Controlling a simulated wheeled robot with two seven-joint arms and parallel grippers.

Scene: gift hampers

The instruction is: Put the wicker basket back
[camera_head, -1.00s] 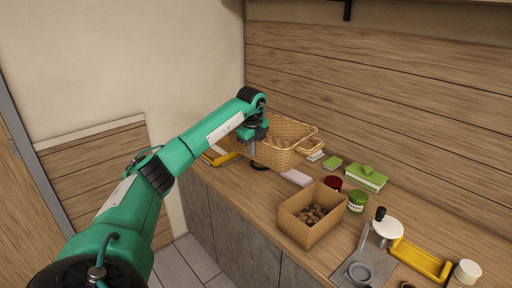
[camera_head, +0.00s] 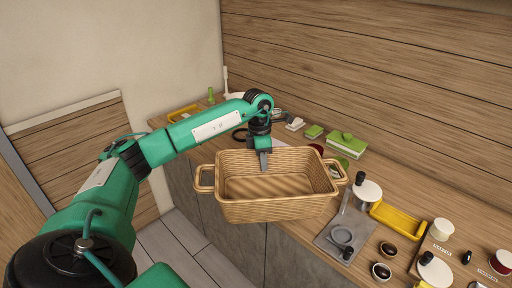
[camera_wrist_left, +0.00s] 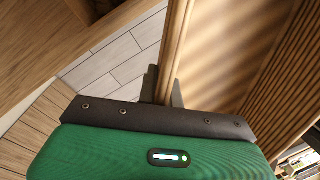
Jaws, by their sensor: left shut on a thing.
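The wicker basket (camera_head: 275,211) is a tan woven rectangular box with a loop handle at each end. It hangs upright, in front of and above the counter's front edge, and looks empty. My left gripper (camera_head: 264,162) is shut on the basket's far rim, near the middle of that side. In the left wrist view the rim of the basket (camera_wrist_left: 175,45) runs between the fingers, with the floor visible on its left. My right gripper is not in view.
The counter (camera_head: 455,208) runs along the plank wall. A green box (camera_head: 345,146), a yellow tray (camera_head: 395,222), a white-lidded jar (camera_head: 368,190) and a grey tray (camera_head: 335,243) stand on the right. Another yellow tray (camera_head: 183,113) lies at the back left.

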